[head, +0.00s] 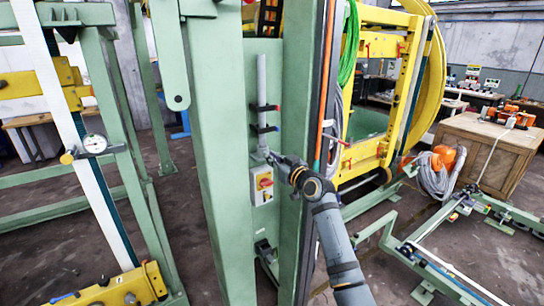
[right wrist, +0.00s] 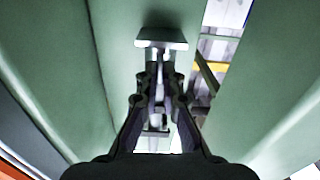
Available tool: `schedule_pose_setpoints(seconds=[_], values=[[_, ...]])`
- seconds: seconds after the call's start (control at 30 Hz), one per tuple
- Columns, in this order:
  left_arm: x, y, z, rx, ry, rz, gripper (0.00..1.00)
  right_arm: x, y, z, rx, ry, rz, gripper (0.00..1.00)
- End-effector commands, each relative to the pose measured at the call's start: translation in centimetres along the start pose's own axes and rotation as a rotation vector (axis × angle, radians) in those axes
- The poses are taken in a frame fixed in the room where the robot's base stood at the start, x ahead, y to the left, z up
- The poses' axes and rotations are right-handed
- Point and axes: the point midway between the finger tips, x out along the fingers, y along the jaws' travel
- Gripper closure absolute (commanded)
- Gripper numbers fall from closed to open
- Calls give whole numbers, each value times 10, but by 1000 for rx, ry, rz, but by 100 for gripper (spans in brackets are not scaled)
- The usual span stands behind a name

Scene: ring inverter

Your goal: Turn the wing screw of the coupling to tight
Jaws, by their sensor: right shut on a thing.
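My right arm comes in from the lower right in the head view. Its gripper (head: 273,158) is at the green post, at the lower end of a grey upright pipe (head: 262,80). In the right wrist view the fingers (right wrist: 160,92) are closed together on a small part in front of the post. The wing screw and coupling are mostly hidden by the fingers, so I cannot tell the screw's angle. A pale metal plate (right wrist: 160,43) shows just beyond the fingertips. My left gripper is not in view.
A switch box with a red-yellow knob (head: 263,184) is just below. Green posts (right wrist: 72,70) stand close on both sides.

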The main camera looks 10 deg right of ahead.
Motion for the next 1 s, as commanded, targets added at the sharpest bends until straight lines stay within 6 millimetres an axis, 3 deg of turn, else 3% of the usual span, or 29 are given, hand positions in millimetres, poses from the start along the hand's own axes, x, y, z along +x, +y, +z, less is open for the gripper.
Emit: schedule_pose_setpoints(seconds=[1.0], values=[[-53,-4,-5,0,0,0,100,0,0,0,968,-7,2,100]])
